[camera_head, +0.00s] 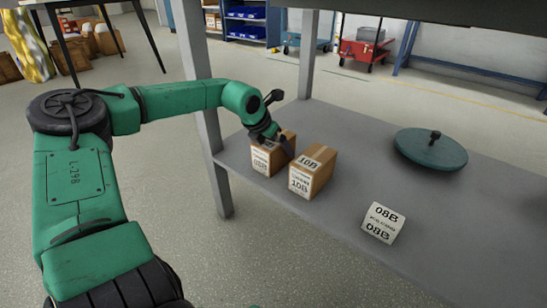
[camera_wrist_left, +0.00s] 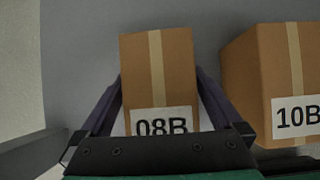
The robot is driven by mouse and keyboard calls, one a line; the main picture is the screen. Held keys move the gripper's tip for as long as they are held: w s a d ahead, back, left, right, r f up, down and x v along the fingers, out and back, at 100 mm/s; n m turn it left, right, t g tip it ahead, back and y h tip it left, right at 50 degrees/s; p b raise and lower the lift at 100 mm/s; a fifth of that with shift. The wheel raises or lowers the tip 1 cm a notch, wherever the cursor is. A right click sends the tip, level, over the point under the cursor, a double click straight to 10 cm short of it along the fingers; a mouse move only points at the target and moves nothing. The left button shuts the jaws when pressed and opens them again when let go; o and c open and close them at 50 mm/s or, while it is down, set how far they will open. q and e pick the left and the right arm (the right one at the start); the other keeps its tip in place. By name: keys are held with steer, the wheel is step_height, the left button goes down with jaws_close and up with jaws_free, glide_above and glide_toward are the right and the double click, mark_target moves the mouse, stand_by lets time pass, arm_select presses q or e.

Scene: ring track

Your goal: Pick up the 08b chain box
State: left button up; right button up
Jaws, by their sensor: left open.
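The 08B chain box (camera_head: 262,160) is a brown carton with a white label on the grey shelf. In the left wrist view the same box (camera_wrist_left: 158,75) stands between my fingers, its 08B label partly hidden by the gripper base. My left gripper (camera_head: 283,140) is at this box from above, with its arm coming in from the left. In the left wrist view my left gripper (camera_wrist_left: 159,100) is open, one finger on each side of the box. Whether the fingers touch it I cannot tell. My right gripper does not show.
A 10B box (camera_head: 312,171) stands close to the right of the 08B box. A white 08B label card (camera_head: 382,222) stands nearer on the grey shelf (camera_head: 345,205). A round green lidded disc (camera_head: 431,149) lies at the right. A grey post (camera_head: 197,75) rises at the shelf's left.

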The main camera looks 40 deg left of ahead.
arm_select(q)
steer(key=shift+x, duration=0.9)
steer(key=shift+r, duration=0.1)
steer(key=shift+s+r, duration=0.15)
steer(key=shift+r, duration=0.05)
steer(key=c, duration=1.5)
steer(key=shift+r, duration=0.1)
jaws_close()
